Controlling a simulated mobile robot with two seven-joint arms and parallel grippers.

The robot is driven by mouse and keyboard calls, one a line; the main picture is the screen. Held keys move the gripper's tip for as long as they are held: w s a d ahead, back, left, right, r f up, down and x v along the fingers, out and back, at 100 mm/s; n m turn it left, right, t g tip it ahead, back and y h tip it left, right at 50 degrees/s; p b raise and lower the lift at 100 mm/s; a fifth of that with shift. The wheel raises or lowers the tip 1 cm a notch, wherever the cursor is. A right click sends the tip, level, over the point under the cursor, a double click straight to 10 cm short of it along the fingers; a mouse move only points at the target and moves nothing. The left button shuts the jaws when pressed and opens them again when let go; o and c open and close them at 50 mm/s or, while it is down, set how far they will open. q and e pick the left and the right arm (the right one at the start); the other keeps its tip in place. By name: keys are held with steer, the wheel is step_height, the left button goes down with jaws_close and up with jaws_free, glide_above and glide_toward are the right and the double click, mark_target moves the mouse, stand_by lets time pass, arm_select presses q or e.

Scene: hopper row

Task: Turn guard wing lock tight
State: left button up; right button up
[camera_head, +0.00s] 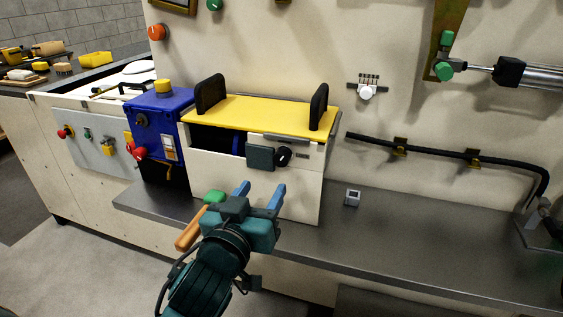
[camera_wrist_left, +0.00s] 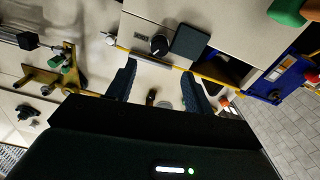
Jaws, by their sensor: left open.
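The guard is a pale box with a yellow top (camera_head: 258,113) and two black upright handles. On its front is a dark round knob, apparently the wing lock (camera_head: 283,156), beside a dark square plate (camera_head: 260,157). My left gripper (camera_head: 260,191) is open and empty, in front of and below the lock in the head view, its blue fingers pointing toward the box. In the left wrist view the lock (camera_wrist_left: 158,44) shows beyond the open fingers (camera_wrist_left: 160,88), apart from them. I cannot tell the lock's wing angle. My right gripper is not in view.
A green-headed thing (camera_head: 214,197) with an orange handle is close beside my left gripper. A blue box (camera_head: 160,125) with a red knob stands left of the guard. A small grey cube (camera_head: 352,197) sits on the grey shelf (camera_head: 420,240), otherwise mostly clear there. A black hose (camera_head: 440,152) runs along the wall.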

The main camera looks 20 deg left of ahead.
mark_target(280, 162)
arm_select(q)
steer(key=w, duration=1)
steer(key=shift+w+d, duration=0.2)
steer(key=c, duration=1)
